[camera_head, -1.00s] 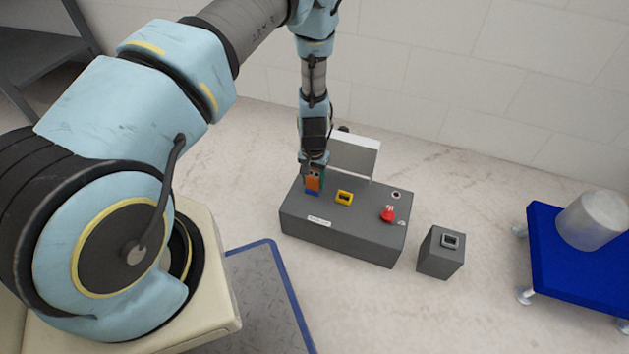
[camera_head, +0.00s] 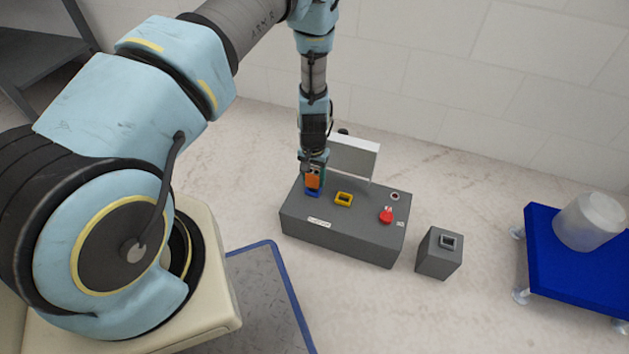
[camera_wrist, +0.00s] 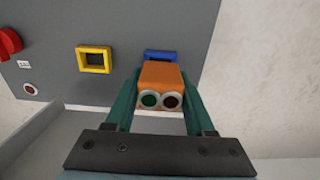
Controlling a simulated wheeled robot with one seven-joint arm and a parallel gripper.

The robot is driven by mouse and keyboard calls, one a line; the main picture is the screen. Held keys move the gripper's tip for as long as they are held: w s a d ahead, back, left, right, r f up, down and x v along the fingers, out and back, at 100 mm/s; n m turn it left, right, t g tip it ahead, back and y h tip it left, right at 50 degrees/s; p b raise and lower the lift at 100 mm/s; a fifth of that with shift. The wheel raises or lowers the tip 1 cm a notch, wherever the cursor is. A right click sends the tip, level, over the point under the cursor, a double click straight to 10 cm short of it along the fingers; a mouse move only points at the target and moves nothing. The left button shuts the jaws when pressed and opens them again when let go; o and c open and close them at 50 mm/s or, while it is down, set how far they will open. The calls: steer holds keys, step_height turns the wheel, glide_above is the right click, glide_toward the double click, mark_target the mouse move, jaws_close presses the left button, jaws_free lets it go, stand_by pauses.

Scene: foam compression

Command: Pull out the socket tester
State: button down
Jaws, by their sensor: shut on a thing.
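The socket tester is an orange block (camera_head: 313,181) with a green and a red round lamp on its end, seen in the wrist view (camera_wrist: 161,78). My gripper (camera_head: 314,173) is shut on it, with a dark green finger on each side in the wrist view (camera_wrist: 161,92). The tester is over the blue socket (camera_head: 312,193) at the left of the grey box (camera_head: 340,239). The blue frame also shows behind the tester in the wrist view (camera_wrist: 160,54). Whether the tester's far end is still inside the socket is hidden.
A yellow socket (camera_head: 344,199), a red knob (camera_head: 386,215) and a round button (camera_head: 395,196) are on the box top. A pale upright panel (camera_head: 354,156) stands behind. A smaller grey block with a socket (camera_head: 440,255) and a blue cart (camera_head: 565,279) are to the right.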

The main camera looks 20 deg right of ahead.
mark_target(314, 172)
steer(key=shift+r+p, duration=1.45)
steer(key=shift+r, duration=0.6)
